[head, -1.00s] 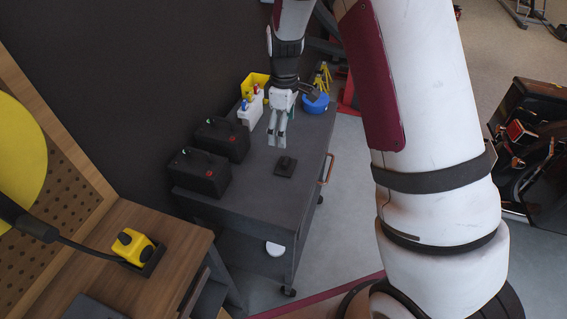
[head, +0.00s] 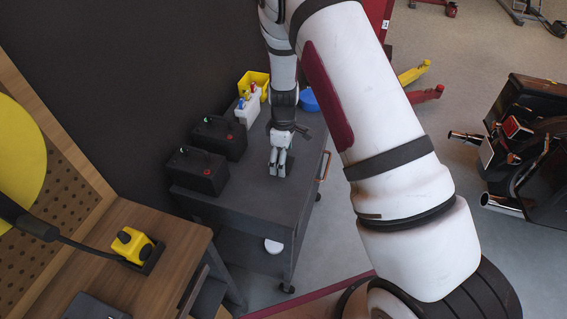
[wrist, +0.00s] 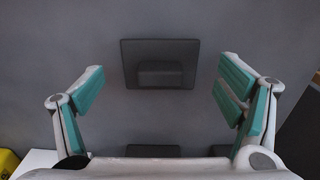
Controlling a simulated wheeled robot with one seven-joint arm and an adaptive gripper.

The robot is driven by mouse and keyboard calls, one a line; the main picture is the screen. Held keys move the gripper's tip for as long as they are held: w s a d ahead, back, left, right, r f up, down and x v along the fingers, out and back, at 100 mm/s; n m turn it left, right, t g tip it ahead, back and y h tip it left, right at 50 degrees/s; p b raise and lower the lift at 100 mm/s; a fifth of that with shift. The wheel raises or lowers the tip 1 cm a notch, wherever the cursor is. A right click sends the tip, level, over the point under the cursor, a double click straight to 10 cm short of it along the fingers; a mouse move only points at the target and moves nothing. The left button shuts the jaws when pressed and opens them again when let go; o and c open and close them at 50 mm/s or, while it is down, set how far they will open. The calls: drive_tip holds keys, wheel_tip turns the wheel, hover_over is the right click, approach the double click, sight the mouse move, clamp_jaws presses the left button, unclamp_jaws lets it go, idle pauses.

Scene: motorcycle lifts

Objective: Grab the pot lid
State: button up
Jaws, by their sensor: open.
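The pot lid (wrist: 131,64) is a dark, square, flat piece with a raised block-like handle. It lies on the dark top of the cart and shows whole in the wrist view, at the upper middle. My gripper (wrist: 162,88) is open and empty, with its teal-padded fingers spread wide to the left and right of the lid, apart from it. In the head view my gripper (head: 279,170) points down over the cart top and hides the lid's place. The height of the fingers above the lid is hard to tell.
The cart top (head: 255,205) also carries two black battery-like boxes (head: 197,170) on the left. A white bottle (head: 248,107), a yellow bin (head: 255,80) and a blue bowl (head: 309,99) stand at the back. The front right of the top is clear.

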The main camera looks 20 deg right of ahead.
drive_tip(key=shift+f, duration=0.45)
drive_tip(key=c, duration=1.2)
drive_tip(key=shift+c, duration=0.2)
